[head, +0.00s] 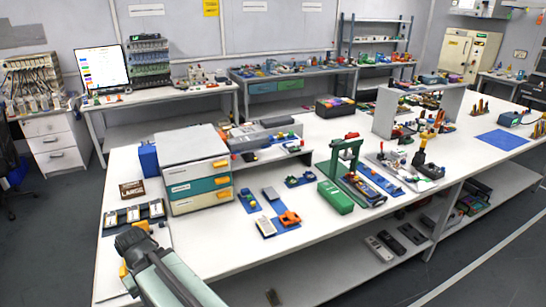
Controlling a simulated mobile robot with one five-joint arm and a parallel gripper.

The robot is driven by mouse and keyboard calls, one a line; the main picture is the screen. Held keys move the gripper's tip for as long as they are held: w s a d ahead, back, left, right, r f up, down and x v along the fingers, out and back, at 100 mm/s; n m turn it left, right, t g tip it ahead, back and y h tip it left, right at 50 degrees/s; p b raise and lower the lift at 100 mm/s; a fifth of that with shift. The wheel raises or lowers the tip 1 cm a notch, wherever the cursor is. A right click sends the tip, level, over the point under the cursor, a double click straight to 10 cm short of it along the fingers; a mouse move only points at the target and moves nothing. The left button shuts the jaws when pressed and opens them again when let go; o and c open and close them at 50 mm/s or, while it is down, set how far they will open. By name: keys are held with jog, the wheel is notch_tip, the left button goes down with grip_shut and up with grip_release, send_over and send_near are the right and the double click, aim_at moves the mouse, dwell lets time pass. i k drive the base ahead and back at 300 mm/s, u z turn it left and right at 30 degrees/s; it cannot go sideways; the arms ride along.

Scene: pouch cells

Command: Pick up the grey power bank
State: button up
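A small grey block (271,193), which may be the grey power bank, lies flat on a blue mat on the white bench. A second pale grey block (265,226) lies nearer the front edge beside an orange item. I cannot tell for sure which is the power bank. My gripper (131,241) is at the end of my arm at lower left, over the bench's left end, well left of both blocks. Yellow parts show on both sides of it. Its fingers are too hidden to tell whether they are open or shut.
A dark tray (122,225) of pale devices lies just beyond my gripper. A green case (335,197) and green press (346,152) stand right of the grey blocks. The front strip is clear.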

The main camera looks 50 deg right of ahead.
aim_at(251, 142)
jog(key=z, duration=1.25)
